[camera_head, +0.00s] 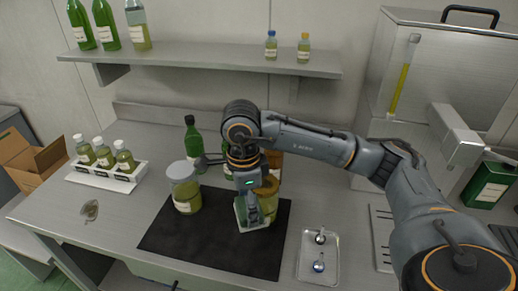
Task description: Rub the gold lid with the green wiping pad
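My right gripper (250,206) reaches in from the right and points down over the black mat. It appears shut on a green and pale pad (241,214), held upright at the front of a jar with yellowish contents (269,206). The gold lid (269,186) shows partly at the top of that jar, beside my gripper. My gripper and arm hide much of the jar and lid, and I cannot tell whether the pad touches the lid. My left gripper is not in view.
A jar with a grey lid (186,190) stands on the black mat (215,245), left of my gripper. Green bottles (193,138) stand behind. A white rack of small bottles (112,172) is at left, a metal tray (308,270) at right. A shelf (200,61) hangs above.

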